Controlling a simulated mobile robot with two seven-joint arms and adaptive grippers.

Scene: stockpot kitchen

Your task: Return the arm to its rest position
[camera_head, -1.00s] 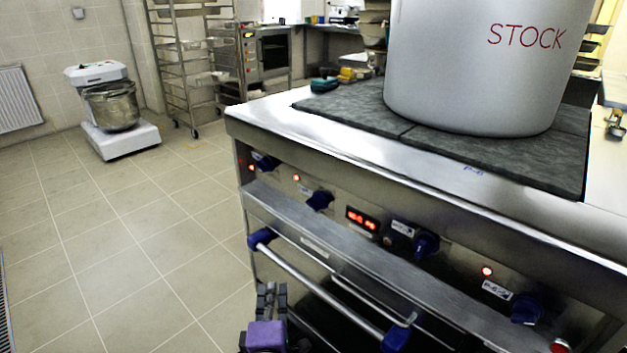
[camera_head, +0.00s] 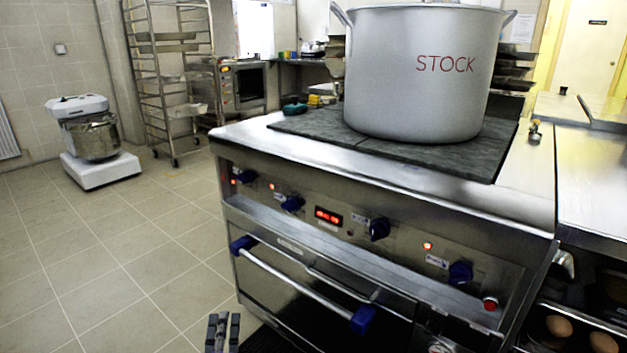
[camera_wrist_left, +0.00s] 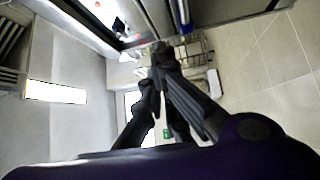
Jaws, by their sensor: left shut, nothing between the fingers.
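My left gripper (camera_head: 222,332) shows at the bottom of the head view, below and in front of the stove's oven handle, apart from it. Its dark fingers are shut with nothing between them. In the left wrist view the gripper (camera_wrist_left: 162,62) points away from the camera, its fingers meeting at the tips. My right gripper is not in view.
A steel stove (camera_head: 300,262) with blue knobs and an oven handle (camera_head: 300,288) stands close by. A large stockpot (camera_head: 420,100) marked STOCK sits on its dark top. A mixer (camera_head: 94,145) and a rack (camera_head: 165,85) stand behind. Tiled floor (camera_head: 90,260) at left is clear.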

